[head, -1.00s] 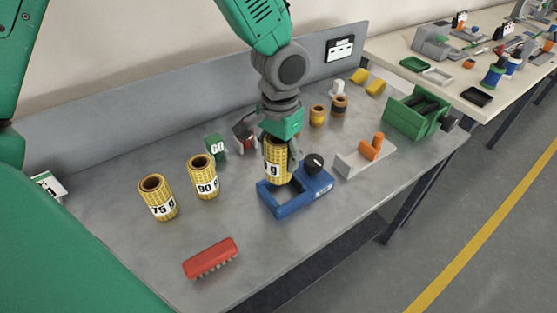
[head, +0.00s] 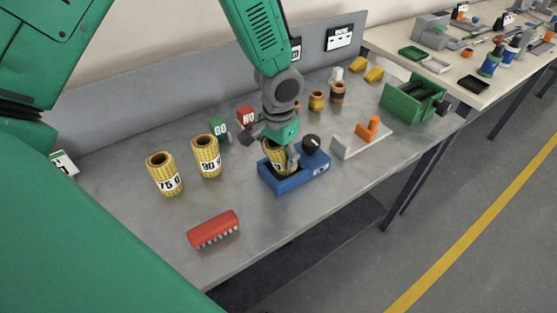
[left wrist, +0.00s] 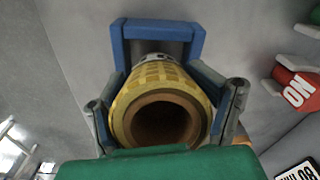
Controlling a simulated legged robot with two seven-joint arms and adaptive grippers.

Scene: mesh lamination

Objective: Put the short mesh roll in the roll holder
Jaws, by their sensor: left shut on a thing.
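A short yellow mesh roll (head: 276,156) with a brown core is in my left gripper (head: 281,160). In the left wrist view, the roll (left wrist: 160,80) shows end-on between the two grey fingers, one on each side. The blue roll holder (head: 290,184) stands on the table under the gripper. The roll's lower part is hidden behind the holder's front wall, so it is at least partly inside. In the left wrist view, the holder (left wrist: 165,28) shows beyond and beside the roll. I cannot tell whether the roll touches its floor. My right gripper is not in view.
Two taller mesh rolls (head: 164,174) (head: 206,156) stand left on the grey table (head: 130,230). A red brush (head: 213,229) lies in front. GO (head: 219,128) and NO (head: 247,116) blocks stand behind. A white stand with an orange part (head: 362,138) is close right of the holder.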

